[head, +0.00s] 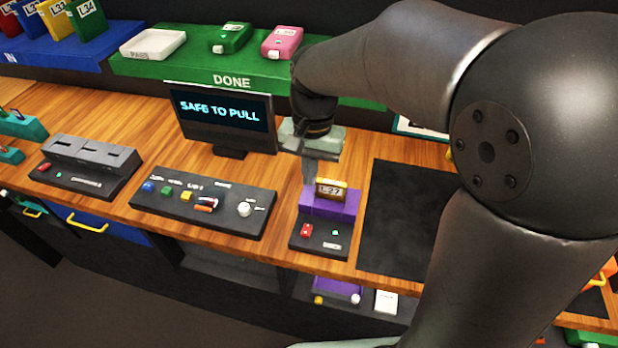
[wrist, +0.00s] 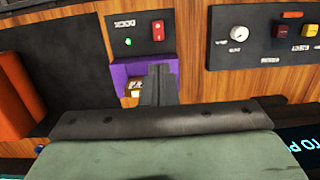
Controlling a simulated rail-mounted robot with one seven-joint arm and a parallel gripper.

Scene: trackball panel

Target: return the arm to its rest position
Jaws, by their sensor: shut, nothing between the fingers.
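My gripper (head: 309,182) hangs fingers-down just behind and left of a small yellow-and-dark cartridge labelled L27 (head: 331,189). The cartridge stands in a purple dock (head: 330,204) on a dark base with a red button and a green light. In the wrist view my gripper (wrist: 159,70) is shut, with its fingers together in front of the purple dock (wrist: 124,74). The cartridge (wrist: 135,89) shows beside the fingers, partly hidden. I cannot tell whether the fingers touch the dock. My arm fills the right side of the head view.
A monitor (head: 226,118) reading "SAFE TO PULL" stands left of my gripper. A button panel (head: 203,200) lies in front of it. A black mat (head: 400,215) lies right of the dock. A green DONE shelf (head: 200,68) with cartridges runs behind.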

